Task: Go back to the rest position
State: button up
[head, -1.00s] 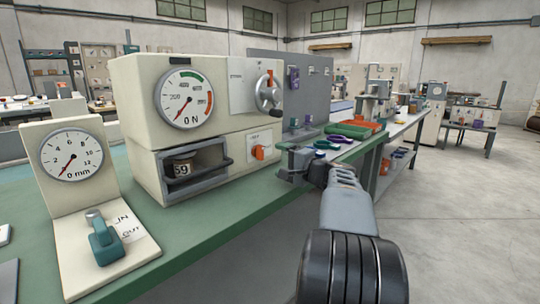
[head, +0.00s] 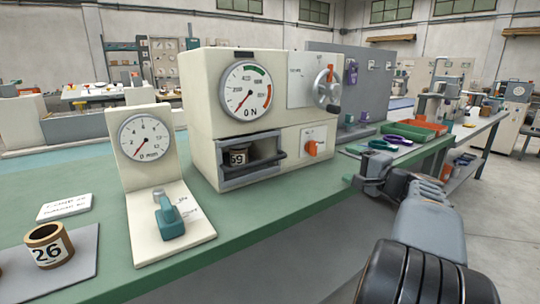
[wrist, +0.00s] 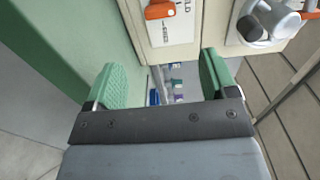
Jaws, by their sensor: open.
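My gripper (head: 366,183) is at the bench's front edge in the head view, to the right of the cream testing machine (head: 212,95). In the wrist view my gripper (wrist: 161,75) has its two green-padded fingers wide apart with nothing between them. My arm reaches up to it from the lower right of the head view. The fingertips are hard to make out in the head view.
The green bench (head: 240,238) carries a gauge stand (head: 141,150) with a teal lever, and a spool marked 26 (head: 48,248) on a grey mat. Another spool (head: 238,156) sits in the machine's open drawer. The floor (head: 490,220) at right is clear.

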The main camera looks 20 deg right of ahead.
jog(key=a+r+n+g+y+p, duration=0.35)
jog(key=a+n+g+p, duration=0.4)
jog(key=a+p, duration=1.05)
jog(key=s+a+r+n+g+h+p, duration=0.3)
jog(key=s+a+n+p, duration=0.1)
jog(key=s+a+p, duration=0.1)
jog(key=s+a+r+n+g+h+p, duration=0.3)
jog(key=s+a+p, duration=0.3)
jog(key=p, duration=0.4)
jog(key=shift+s+a+r+n+g+h, duration=0.15)
jog(key=shift+s+r+n+g+h, duration=0.15)
jog(key=shift+s+n, duration=0.35)
